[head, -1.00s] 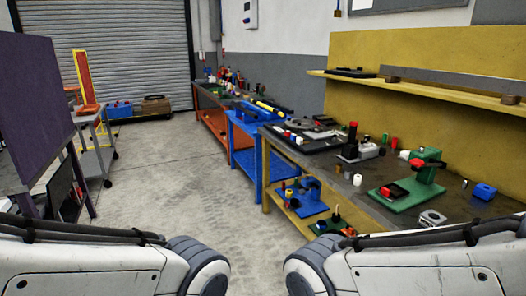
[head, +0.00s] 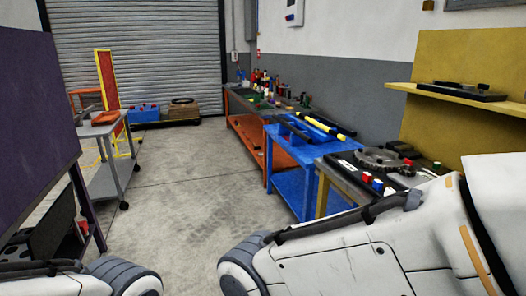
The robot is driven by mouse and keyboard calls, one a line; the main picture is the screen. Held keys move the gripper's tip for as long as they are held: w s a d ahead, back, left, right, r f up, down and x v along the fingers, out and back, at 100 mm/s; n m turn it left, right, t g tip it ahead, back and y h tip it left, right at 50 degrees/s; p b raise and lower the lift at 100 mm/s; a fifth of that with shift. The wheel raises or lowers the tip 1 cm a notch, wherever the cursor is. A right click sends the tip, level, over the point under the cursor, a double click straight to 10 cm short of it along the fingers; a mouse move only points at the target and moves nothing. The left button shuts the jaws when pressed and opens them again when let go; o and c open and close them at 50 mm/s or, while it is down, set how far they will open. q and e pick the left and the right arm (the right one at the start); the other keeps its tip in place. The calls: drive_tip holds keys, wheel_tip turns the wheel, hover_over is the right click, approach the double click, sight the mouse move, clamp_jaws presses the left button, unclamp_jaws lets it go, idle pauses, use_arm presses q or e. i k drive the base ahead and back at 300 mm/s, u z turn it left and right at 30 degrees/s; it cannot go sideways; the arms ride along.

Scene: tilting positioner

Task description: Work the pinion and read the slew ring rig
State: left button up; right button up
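What looks like the slew ring rig, a dark toothed ring on a black base (head: 382,160), sits on the near yellow bench at the right of the head view. My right arm covers the lower part of this bench and part of the rig's base. I cannot make out the pinion. Both my arms show only as white links at the bottom of the view. Neither gripper is in view.
A blue bench (head: 290,185) and an orange bench (head: 247,135) stand beyond the yellow one along the right wall. A grey cart (head: 100,130) and a dark purple panel (head: 35,110) are on the left. The concrete floor (head: 185,180) between is clear. A roller shutter (head: 140,60) closes the back.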

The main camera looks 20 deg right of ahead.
sight(405, 170)
drive_tip(key=z, duration=0.05)
drive_tip(key=i, duration=1.9)
drive_tip(key=z, duration=1)
drive_tip(key=i, duration=1.55)
drive_tip(key=z, duration=1.15)
drive_tip(key=i, duration=0.45)
drive_tip(key=z, duration=0.2)
